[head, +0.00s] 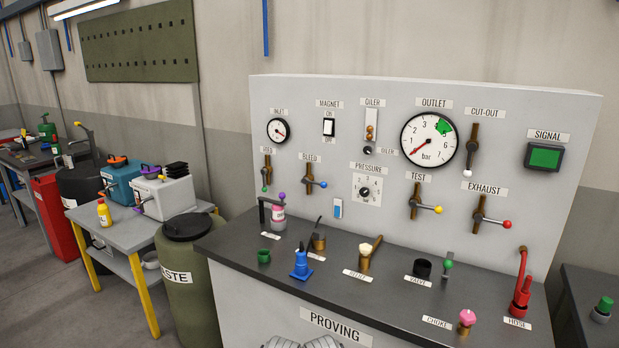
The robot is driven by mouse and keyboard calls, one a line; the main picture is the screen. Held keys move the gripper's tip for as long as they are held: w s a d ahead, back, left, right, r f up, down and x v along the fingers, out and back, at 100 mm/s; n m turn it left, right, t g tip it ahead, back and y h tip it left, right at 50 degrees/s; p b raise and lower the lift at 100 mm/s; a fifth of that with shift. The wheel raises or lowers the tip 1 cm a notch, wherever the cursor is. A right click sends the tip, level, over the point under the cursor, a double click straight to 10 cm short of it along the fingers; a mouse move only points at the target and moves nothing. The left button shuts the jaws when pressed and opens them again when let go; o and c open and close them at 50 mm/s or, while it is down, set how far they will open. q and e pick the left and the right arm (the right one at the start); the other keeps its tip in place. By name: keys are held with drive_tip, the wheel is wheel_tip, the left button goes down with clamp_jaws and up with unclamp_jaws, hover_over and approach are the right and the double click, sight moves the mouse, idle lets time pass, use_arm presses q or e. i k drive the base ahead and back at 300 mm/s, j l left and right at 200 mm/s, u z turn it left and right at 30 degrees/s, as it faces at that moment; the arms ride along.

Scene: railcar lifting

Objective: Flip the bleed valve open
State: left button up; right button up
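The bleed valve (309,177) is on the upright grey panel, under the BLEED label (310,158). Its brown body stands vertical, and its short lever points right to a blue knob (323,184). The lever looks close to horizontal, tilted slightly down at the knob. Nothing touches it. Neither of my grippers shows in the head view.
Other levers are nearby: the feed-side valve (267,172) to the left, test (414,200) and exhaust (480,214) to the right. Fittings, including a blue one (301,264) and a purple-knobbed one (278,212), stand on the dark bench (225,245) below. Space before the panel is open.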

sight(304, 181)
drive_tip(key=i+u, duration=0.25)
drive_tip(key=i, duration=0.2)
drive_tip(key=i+u, duration=0.25)
drive_tip(key=i, duration=0.15)
drive_tip(key=i+l+u, duration=0.25)
drive_tip(key=i, duration=0.2)
drive_tip(key=i+l+u, duration=0.3)
drive_tip(key=i+j, duration=0.1)
